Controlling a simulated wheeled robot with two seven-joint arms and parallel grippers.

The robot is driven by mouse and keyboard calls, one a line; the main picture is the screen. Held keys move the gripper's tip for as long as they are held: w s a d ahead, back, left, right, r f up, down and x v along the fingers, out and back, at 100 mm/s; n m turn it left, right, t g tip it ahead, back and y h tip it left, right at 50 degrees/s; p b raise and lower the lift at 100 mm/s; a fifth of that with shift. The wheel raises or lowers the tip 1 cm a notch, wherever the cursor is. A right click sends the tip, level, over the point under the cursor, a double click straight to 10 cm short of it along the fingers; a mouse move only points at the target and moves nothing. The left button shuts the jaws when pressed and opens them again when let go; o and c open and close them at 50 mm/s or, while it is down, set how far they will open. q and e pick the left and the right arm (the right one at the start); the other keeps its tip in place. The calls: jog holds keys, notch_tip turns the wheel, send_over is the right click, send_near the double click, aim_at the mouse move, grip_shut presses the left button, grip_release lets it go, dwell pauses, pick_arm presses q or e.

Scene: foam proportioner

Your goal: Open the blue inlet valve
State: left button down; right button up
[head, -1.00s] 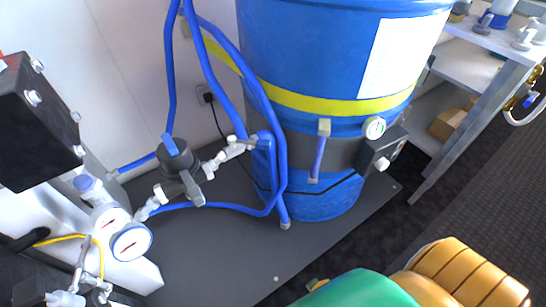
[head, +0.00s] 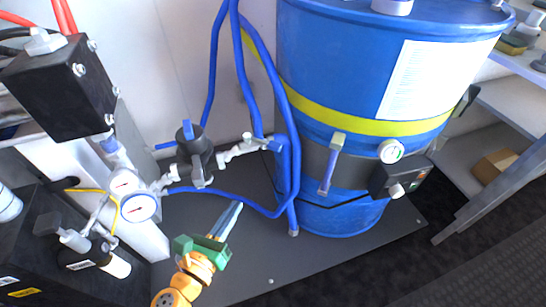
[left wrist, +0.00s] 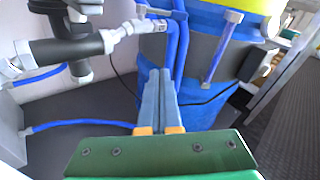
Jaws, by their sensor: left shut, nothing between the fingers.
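A dark valve body (head: 193,155) with a small blue handle (head: 187,130) on top sits in the line between the gauges and the tank. A silver fitting with a small lever (head: 245,146) joins it to the blue hoses at the tank; this fitting also shows in the left wrist view (left wrist: 128,32). I cannot tell which part is the inlet valve. My left gripper (head: 236,206) is shut and empty, below and apart from the valve line. In the left wrist view its fingers (left wrist: 163,76) are together, pointing toward the hoses and tank. My right gripper is not in view.
A large blue tank (head: 340,80) with a yellow band stands on a grey floor plate (head: 290,265). Blue hoses (head: 238,60) hang in front of it. Gauges (head: 139,207) and a black box (head: 65,85) are at left. Shelves (head: 455,165) stand at right.

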pick_arm(q)
notch_tip(320, 180, up, 5)
jog(key=d+m+h, duration=0.2)
jog(key=m, duration=0.1)
jog(key=p, duration=0.2)
send_near(272, 150)
jog(key=shift+t, duration=0.3)
jog(key=x, duration=0.5)
jog(key=shift+w+d+f+b, duration=0.1)
jog(key=shift+w+d+b, duration=0.2)
jog(key=shift+d, duration=0.1)
jog(key=shift+w+d, duration=0.25)
jog(key=shift+w, duration=0.15)
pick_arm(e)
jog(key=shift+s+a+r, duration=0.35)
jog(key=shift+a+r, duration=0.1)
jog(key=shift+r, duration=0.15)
pick_arm(q)
jog(key=shift+y, duration=0.4)
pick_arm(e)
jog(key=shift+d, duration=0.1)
